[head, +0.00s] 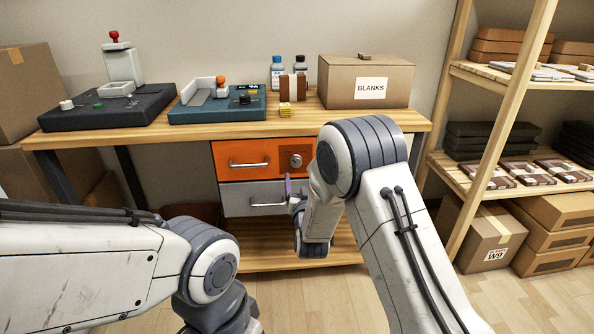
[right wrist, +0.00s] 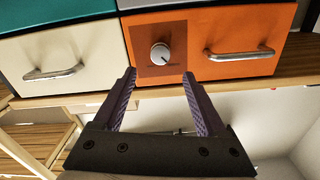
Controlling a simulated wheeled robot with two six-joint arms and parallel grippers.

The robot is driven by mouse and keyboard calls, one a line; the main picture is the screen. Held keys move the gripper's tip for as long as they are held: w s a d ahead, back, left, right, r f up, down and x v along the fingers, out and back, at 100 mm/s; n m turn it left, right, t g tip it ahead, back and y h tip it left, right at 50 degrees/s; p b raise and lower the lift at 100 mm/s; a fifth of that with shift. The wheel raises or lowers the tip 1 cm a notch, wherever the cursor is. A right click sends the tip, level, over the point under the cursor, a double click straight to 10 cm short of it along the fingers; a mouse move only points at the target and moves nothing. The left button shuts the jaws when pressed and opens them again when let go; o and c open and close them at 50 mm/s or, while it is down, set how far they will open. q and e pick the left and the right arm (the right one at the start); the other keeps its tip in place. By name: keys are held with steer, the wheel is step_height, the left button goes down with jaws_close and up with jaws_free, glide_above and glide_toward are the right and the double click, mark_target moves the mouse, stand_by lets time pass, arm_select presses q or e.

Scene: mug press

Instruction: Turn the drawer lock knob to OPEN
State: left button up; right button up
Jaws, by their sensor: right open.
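The drawer lock knob (head: 296,161) is a round silver knob on a brown plate at the right part of the orange drawer (head: 240,149). In the right wrist view, which looks upside down, the knob (right wrist: 160,54) shows just beyond the fingertips, roughly centred between them. A mark on it seems to point to the lower right in that picture; its lettering is too small to read. My right gripper (right wrist: 158,76) is open and empty, its purple fingers apart from the knob. In the head view it (head: 291,186) is low in front of the drawers. My left gripper is out of view.
A grey drawer (head: 235,197) with a bar handle (head: 268,204) is below the orange one. The orange drawer's handle (head: 249,164) sticks out left of the knob. The wooden tabletop (head: 190,134) overhangs above. A shelf rack (head: 505,110) stands at right.

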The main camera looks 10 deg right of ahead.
mark_target(296, 163)
steer(key=w+b, duration=0.1)
steer(key=w, duration=0.7)
steer(key=shift+w, duration=0.35)
jaws_close()
